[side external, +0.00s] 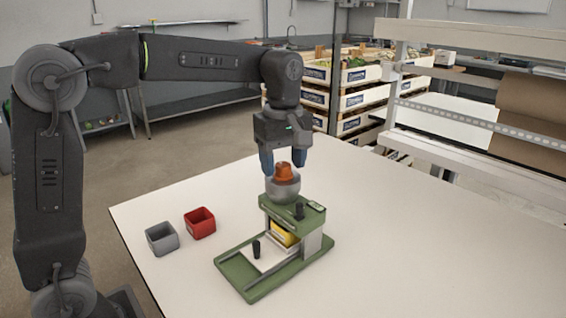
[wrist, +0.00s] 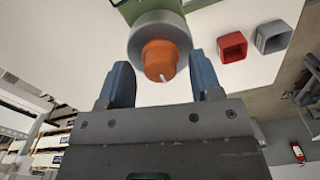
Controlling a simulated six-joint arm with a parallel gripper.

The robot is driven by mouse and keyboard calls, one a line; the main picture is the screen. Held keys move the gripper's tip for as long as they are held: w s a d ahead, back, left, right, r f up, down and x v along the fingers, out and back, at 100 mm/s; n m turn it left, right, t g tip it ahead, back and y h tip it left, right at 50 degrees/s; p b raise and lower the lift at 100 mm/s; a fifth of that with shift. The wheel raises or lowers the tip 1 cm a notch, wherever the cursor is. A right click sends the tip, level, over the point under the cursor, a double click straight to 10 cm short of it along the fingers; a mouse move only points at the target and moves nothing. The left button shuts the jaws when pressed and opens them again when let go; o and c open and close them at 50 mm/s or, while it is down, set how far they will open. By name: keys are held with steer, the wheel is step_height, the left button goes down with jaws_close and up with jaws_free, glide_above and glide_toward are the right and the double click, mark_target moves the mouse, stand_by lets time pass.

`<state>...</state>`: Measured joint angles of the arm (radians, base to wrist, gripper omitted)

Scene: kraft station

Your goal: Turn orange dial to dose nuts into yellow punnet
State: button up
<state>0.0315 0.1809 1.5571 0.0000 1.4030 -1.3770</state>
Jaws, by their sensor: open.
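The orange dial (side external: 284,171) sits on top of a grey round hopper (side external: 283,189) on the green dosing machine (side external: 316,214). In the wrist view the orange dial (wrist: 159,60) shows a light mark on its face. My gripper (side external: 284,165) points down over the dial, with one blue finger on each side. In the wrist view my gripper (wrist: 164,80) is open and its fingers are apart from the dial. The yellow punnet (side external: 284,233) is under the machine's head, partly hidden by it. No nuts can be made out.
A grey square punnet (side external: 162,239) and a red square punnet (side external: 200,223) stand on the white table (side external: 180,287) left of the machine. The table right of the machine is clear.

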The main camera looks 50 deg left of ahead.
steer(key=shift+f, duration=0.3)
steer(key=shift+c, duration=0.4)
steer(key=c, duration=0.9)
steer(key=shift+o, duration=0.2)
